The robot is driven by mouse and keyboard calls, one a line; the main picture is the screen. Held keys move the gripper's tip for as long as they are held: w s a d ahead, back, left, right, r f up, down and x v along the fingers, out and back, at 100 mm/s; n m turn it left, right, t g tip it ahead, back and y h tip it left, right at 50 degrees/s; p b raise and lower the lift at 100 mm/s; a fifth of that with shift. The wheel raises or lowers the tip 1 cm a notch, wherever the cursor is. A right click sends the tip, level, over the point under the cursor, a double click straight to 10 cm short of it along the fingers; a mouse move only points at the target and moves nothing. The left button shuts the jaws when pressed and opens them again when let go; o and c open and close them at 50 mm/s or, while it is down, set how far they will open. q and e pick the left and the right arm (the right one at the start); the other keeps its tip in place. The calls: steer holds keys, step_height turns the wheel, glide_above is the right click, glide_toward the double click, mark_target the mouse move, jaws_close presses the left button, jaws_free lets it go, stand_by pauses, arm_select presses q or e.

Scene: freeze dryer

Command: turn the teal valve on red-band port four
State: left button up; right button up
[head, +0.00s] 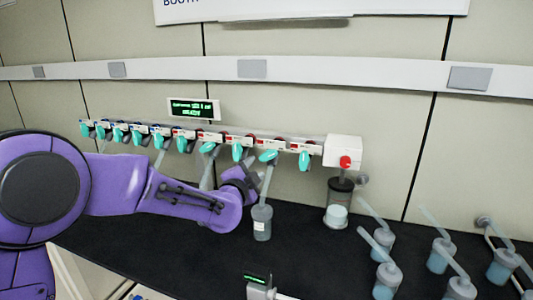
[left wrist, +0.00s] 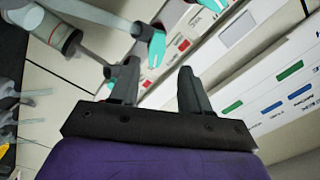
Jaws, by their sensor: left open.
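A white manifold (head: 322,141) carries a row of teal valves, with blue bands toward the left and red bands toward the right. The rightmost teal valve (head: 305,161) hangs at a red-band port. Another teal valve (head: 268,157) sits above a flask (head: 262,222) with a long neck. Port numbers are too small to read, so I cannot tell which is four. My left gripper (head: 248,178) is just below the red-band valves. In the left wrist view its fingers (left wrist: 157,88) are apart and empty, with a teal valve (left wrist: 156,48) beyond them. My right gripper is out of view.
A white box with a red knob (head: 345,162) ends the manifold at right. Several flasks with blue liquid (head: 386,279) stand on the black bench at right.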

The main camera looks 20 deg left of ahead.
mark_target(268, 158)
arm_select(q)
steer(key=w+p, duration=0.1)
steer(key=w, duration=0.1)
steer(key=w+d+p, duration=0.1)
steer(key=w, duration=0.2)
steer(key=w+p, duration=0.1)
steer(key=w, duration=0.2)
steer(key=shift+w+d, duration=0.2)
steer(key=shift+d, duration=0.1)
steer(key=shift+w+a+f, duration=0.1)
steer(key=shift+w, duration=0.1)
steer(key=shift+s+a+r, duration=0.15)
steer(key=shift+s+r, duration=0.1)
steer(key=shift+s, duration=0.3)
steer(key=shift+c, duration=0.6)
jaws_close()
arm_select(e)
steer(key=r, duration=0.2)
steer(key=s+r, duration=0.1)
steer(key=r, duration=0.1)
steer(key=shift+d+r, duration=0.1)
